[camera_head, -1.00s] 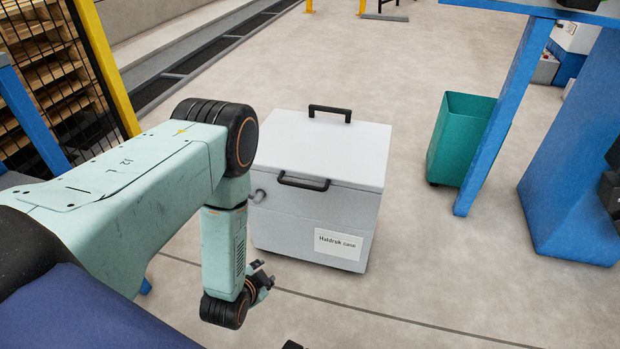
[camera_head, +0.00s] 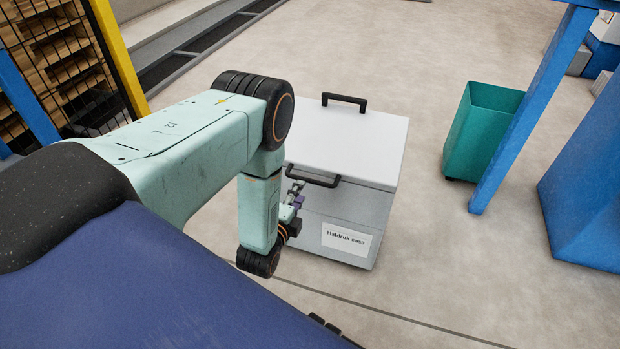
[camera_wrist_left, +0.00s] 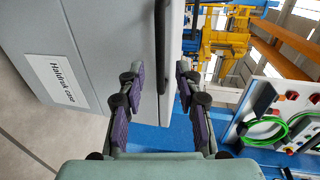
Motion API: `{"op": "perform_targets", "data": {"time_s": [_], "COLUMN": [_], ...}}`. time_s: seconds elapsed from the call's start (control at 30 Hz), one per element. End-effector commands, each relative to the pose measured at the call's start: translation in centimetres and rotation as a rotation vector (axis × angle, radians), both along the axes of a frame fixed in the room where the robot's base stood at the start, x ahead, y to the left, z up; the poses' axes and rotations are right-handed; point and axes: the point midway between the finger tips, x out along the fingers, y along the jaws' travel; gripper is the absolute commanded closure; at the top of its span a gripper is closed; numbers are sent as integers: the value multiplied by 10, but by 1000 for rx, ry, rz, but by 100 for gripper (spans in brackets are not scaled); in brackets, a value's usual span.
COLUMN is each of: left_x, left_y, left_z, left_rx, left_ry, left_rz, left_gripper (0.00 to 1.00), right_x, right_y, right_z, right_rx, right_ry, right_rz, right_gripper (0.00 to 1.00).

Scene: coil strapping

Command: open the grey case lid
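The grey case (camera_head: 318,212) stands on the floor with its light lid (camera_head: 355,137) shut. A black handle (camera_head: 313,180) is on the lid's front edge, and another black handle (camera_head: 344,99) is at the back of the lid. My left gripper (camera_head: 297,188) is in front of the case at the front handle's left end, partly hidden by my arm. In the left wrist view, the purple-padded fingers of the gripper (camera_wrist_left: 160,75) are spread apart. The front handle (camera_wrist_left: 164,45) shows between them in the picture; contact cannot be made out. My right gripper is not clearly seen.
A green bin (camera_head: 482,132) stands right of the case beside a blue post (camera_head: 530,110). A yellow-framed fence (camera_head: 118,55) is at the far left. The floor (camera_head: 430,225) between case and bin is clear.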

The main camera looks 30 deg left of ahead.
Motion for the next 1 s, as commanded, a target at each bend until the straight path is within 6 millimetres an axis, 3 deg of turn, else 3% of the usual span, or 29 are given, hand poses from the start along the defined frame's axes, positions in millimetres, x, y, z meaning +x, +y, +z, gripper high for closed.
{"op": "perform_targets", "data": {"time_s": [0.6, 0.97, 1.0], "left_x": [73, 78, 78], "left_y": [16, 18, 17], "left_z": [-16, -16, -16], "left_rx": [9, 9, 9], "left_ry": [1, 3, 3], "left_rz": [-4, -5, -5], "left_gripper": [66, 66, 69], "right_x": [0, 0, 0], "right_y": [0, 0, 0], "right_z": [-35, -35, -35], "right_rx": [0, 0, 0], "right_ry": [0, 0, 0], "right_rz": [0, 0, 0], "right_gripper": [60, 60, 60]}}
